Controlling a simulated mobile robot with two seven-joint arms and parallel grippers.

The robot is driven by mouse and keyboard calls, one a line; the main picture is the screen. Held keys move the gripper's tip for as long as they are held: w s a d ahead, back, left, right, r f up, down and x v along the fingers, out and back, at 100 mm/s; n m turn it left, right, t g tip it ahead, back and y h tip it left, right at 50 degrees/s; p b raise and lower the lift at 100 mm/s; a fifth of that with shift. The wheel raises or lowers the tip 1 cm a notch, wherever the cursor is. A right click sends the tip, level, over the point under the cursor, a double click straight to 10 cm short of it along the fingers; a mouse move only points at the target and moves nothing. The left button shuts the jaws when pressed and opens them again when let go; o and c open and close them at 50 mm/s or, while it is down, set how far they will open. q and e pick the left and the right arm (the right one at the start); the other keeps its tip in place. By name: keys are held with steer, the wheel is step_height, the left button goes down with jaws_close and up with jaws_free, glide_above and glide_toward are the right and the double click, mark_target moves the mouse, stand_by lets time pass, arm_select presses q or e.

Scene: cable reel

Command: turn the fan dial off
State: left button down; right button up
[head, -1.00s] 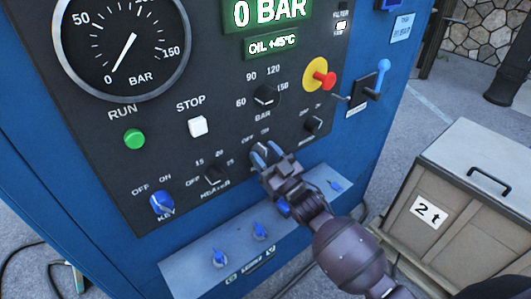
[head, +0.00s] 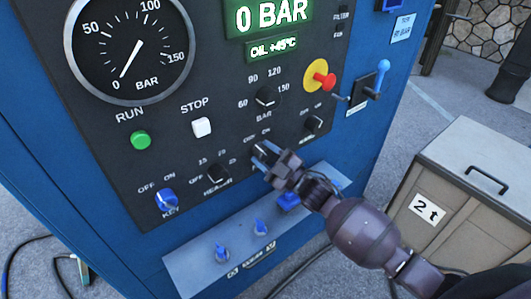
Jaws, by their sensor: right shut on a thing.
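The fan dial sits low in the middle of the dark control panel (head: 108,158), under the small OFF and ON marks. My right gripper (head: 262,153) covers most of it and is shut on it. The dial's pointer and its name label are hidden, so I cannot tell where it points. My right arm reaches in from the lower right. My left gripper is not in view.
Close by are the heater dial (head: 217,174), the bar dial (head: 266,97), another dark dial (head: 314,123) and the red emergency knob (head: 325,79). A blue key switch (head: 165,200) is at lower left. Blue valves (head: 222,252) sit below. A crate (head: 480,190) stands right.

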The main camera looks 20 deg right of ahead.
stand_by(0.4)
steer(key=o, duration=0.9)
steer(key=b+v, duration=0.1)
steer(key=v, duration=0.9)
steer(key=shift+s+d, duration=0.25)
steer(key=shift+s, duration=0.05)
steer(key=shift+f, duration=0.1)
